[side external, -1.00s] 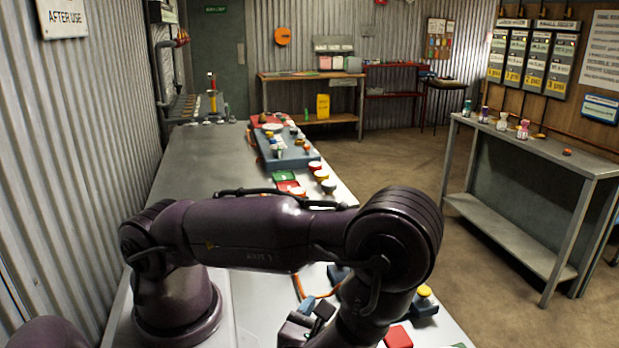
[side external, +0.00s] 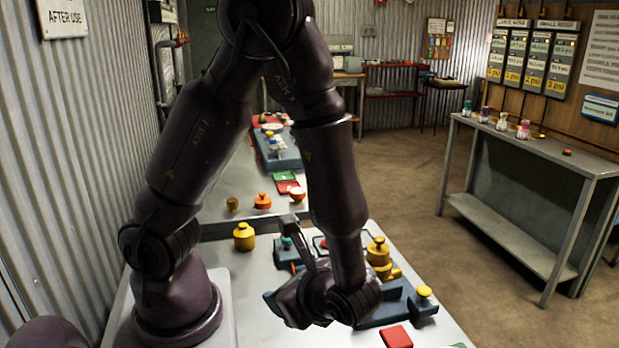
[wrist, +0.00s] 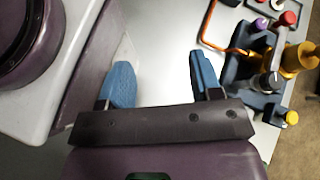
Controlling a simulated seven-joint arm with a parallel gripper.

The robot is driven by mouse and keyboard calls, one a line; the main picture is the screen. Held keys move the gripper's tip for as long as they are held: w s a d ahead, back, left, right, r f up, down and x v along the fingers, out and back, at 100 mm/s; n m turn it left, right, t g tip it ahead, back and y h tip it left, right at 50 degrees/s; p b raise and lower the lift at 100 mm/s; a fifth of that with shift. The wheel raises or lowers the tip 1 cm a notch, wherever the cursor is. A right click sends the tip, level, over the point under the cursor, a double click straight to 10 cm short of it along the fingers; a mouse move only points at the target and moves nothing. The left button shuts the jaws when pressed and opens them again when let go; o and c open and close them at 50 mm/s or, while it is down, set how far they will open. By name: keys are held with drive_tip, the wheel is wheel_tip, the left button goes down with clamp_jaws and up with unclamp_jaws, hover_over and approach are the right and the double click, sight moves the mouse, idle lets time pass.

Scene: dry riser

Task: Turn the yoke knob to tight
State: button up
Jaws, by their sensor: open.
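A dark blue fixture with a yellow body lies on the bench, at the right of the wrist view. On it I see a black-and-grey knob (wrist: 270,82) and a yellow cylinder (wrist: 298,60); I cannot tell which part is the yoke knob or how far it is turned. In the side view the yellow stacked part (side external: 378,254) and the blue base (side external: 385,308) show beside my wrist, which partly covers them. My gripper (wrist: 160,78) is open and empty, with its blue fingers apart over bare bench, left of the fixture. Its fingers are mostly hidden in the side view.
A yellow weight-like piece (side external: 244,238) stands on the bench. A red block (side external: 396,337) and a yellow-topped knob (side external: 424,293) are near the front right. An orange cable (wrist: 208,25) runs to the fixture. Bare bench (wrist: 155,35) lies between the fingers.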

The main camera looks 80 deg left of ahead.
wheel_tip(320, 180, up, 19)
drive_tip(key=w+n+t+h, duration=0.2)
drive_tip(key=n+t+h, duration=0.7)
drive_tip(key=n+h, duration=0.1)
drive_tip(key=shift+w+d+n+h, duration=0.3)
drive_tip(key=shift+w+d+n, duration=0.05)
drive_tip(key=shift+n, duration=0.25)
drive_tip(key=shift+f, duration=0.1)
